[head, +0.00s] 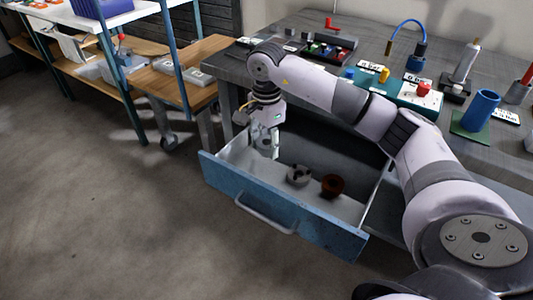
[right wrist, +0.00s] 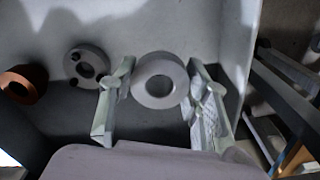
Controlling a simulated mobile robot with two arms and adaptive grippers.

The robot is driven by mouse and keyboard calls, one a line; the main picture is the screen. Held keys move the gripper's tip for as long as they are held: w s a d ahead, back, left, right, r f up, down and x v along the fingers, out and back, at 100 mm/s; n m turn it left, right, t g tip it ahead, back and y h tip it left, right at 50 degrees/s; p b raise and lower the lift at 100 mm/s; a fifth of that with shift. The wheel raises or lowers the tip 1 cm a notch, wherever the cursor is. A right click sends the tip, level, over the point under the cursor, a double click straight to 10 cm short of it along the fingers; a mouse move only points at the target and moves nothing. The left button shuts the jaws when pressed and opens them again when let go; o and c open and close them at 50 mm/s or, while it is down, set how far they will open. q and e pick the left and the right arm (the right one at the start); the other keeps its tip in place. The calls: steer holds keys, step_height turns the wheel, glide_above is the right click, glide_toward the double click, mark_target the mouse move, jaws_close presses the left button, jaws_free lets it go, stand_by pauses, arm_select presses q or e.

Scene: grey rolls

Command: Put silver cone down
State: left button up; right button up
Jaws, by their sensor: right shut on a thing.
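The silver cone (right wrist: 160,64) shows from above in the right wrist view as a grey ring with a round hole. It is between the two fingers of my right gripper (right wrist: 161,92), which is shut on it. In the head view my right gripper (head: 265,150) points down inside the left end of the open blue drawer (head: 280,212). I cannot make out the cone there, nor tell whether it touches the drawer floor. My left gripper is not in view.
A grey disc with holes (head: 299,175) and a copper-brown ring (head: 332,187) lie in the drawer to the right of my gripper. Drawer walls stand close around it. The workbench (head: 300,22) above holds several tools and parts.

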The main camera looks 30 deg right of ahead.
mark_target(266, 163)
step_height(266, 163, down, 4)
steer(key=shift+r, duration=0.35)
steer(key=o, duration=1.4)
